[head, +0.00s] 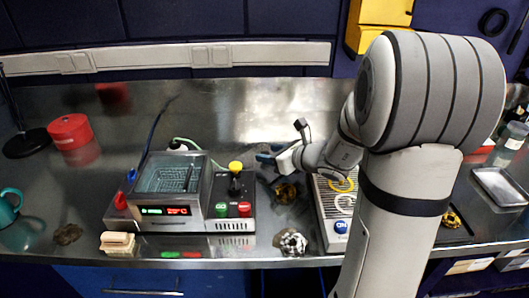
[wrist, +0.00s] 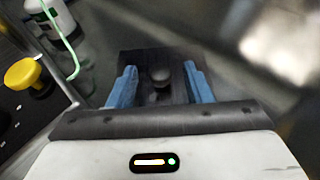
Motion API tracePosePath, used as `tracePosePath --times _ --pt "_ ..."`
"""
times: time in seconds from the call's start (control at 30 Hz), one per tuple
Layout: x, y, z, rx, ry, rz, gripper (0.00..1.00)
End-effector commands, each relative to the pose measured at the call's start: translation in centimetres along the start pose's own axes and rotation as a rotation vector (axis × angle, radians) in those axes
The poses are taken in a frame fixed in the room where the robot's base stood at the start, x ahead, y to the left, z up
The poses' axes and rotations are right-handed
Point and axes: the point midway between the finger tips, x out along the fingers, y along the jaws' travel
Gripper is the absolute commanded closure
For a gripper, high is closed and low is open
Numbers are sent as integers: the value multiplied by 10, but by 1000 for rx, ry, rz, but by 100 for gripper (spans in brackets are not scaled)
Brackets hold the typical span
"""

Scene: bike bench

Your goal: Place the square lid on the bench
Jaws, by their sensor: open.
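The square lid (wrist: 148,60) is a dark plate with a round dark knob in the wrist view. My gripper (head: 267,153) is low over the bench, right of the tank unit, in the head view. Its two blue fingers (wrist: 160,84) are open, one on each side of the knob, with gaps visible between them and it. The lid appears to lie flat on the metal bench (head: 290,100), but its underside is hidden. In the head view I cannot make out the lid clearly near my gripper.
The tank unit (head: 168,212) with an open top and mesh basket stands left of my gripper. Its yellow knob (head: 235,167) is close by. A grey device with a blue button (head: 341,227) is at right.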

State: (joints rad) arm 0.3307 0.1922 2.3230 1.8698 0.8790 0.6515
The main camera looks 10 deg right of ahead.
Motion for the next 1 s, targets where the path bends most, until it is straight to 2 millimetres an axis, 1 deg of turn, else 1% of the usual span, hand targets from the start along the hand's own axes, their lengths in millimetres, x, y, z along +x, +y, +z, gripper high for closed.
tracePosePath --times 0.03,0.2,0.3,0.4,0.5,0.6,1.0 --pt "-13 -2 1 -1 -3 -6 55" --pt "-52 -1 1 -1 -2 -6 55" --pt "-71 -2 1 0 -3 -6 55" --pt "-84 -1 1 0 -2 -4 55" --pt "-93 -1 0 1 -1 -3 55" --pt "-96 -1 0 1 -1 -2 55" --pt "-97 -1 0 1 -1 -1 55"
